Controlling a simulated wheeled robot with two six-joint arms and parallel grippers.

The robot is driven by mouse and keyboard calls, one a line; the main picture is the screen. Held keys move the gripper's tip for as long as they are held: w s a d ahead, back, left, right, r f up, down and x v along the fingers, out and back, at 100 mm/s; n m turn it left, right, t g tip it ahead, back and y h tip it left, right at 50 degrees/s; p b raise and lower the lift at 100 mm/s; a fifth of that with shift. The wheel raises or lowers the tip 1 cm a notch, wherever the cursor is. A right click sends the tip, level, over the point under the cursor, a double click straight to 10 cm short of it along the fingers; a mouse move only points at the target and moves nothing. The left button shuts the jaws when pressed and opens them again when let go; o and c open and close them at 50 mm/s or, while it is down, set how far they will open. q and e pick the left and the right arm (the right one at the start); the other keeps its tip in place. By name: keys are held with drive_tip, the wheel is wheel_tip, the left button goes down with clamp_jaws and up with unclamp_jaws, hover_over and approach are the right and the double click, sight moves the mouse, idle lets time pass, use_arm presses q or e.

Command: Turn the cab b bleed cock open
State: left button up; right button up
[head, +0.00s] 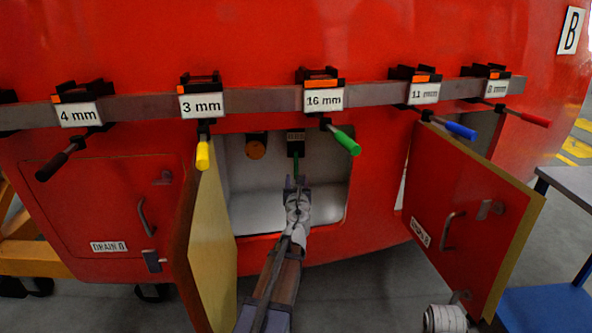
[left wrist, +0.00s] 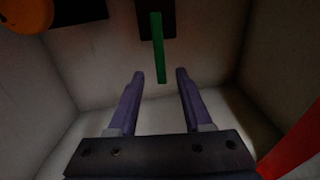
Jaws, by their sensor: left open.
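A green lever (head: 296,165) hangs straight down from a dark block (head: 295,148) with a small label, too small to read, inside an open compartment of the red nosecone. I take this lever to be the bleed cock. A sign with the letter B (head: 570,30) is at the top right. My left gripper (head: 297,184) reaches into the compartment just below the lever, open and empty. In the left wrist view, the lever (left wrist: 158,48) hangs with its lower end between the two fingertips (left wrist: 160,74) in the picture; contact is not visible. My right gripper is not in view.
An orange round knob (head: 256,147) sits left of the lever. Open doors flank the compartment, left (head: 212,245) and right (head: 465,215). Above, a grey rail (head: 255,101) carries labelled clamps with coloured handles; the green handle (head: 346,143) protrudes near the opening. A table (head: 571,183) stands right.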

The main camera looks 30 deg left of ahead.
sight(296, 170)
use_arm(q)
drive_tip(key=x, duration=0.7)
clamp_jaws()
idle(0.3)
idle(1.0)
